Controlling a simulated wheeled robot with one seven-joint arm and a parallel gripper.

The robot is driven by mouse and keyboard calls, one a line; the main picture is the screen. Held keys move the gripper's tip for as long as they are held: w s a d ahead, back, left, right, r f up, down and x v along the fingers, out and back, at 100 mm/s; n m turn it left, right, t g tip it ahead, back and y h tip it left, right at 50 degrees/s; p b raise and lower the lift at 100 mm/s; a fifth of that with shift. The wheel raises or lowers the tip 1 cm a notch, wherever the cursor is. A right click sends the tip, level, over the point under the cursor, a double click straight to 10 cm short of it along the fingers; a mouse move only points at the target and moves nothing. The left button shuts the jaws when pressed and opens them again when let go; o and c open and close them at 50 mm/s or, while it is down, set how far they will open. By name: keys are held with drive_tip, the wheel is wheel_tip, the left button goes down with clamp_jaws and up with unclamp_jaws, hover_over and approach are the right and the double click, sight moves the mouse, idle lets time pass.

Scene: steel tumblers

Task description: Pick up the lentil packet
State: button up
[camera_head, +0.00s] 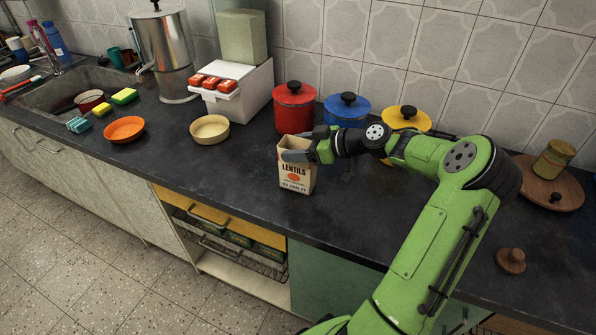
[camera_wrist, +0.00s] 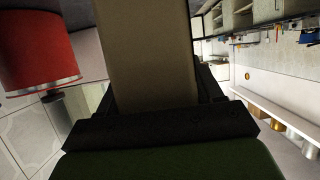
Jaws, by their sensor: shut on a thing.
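The lentil packet (camera_head: 296,178) is a cream box with "LENTILS" and an orange spot on its front. In the head view it is upright at the counter, in front of the red canister. I cannot tell whether its base touches the counter. My gripper (camera_head: 294,155) comes from the right and is shut on the upper part of the packet. In the wrist view the packet (camera_wrist: 148,50) fills the middle as a plain tan face between the dark fingers of my gripper (camera_wrist: 152,100). The packet's top is partly hidden by the gripper.
Behind the packet stand a red canister (camera_head: 294,108), a blue canister (camera_head: 346,110) and a yellow canister (camera_head: 405,118). A cream bowl (camera_head: 210,130) and an orange bowl (camera_head: 123,130) lie to the left. A round wooden board (camera_head: 540,185) is at the right. The counter front edge is close.

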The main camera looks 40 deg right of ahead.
clamp_jaws()
wheel_tip(320, 180, up, 10)
drive_tip(key=p, duration=0.3)
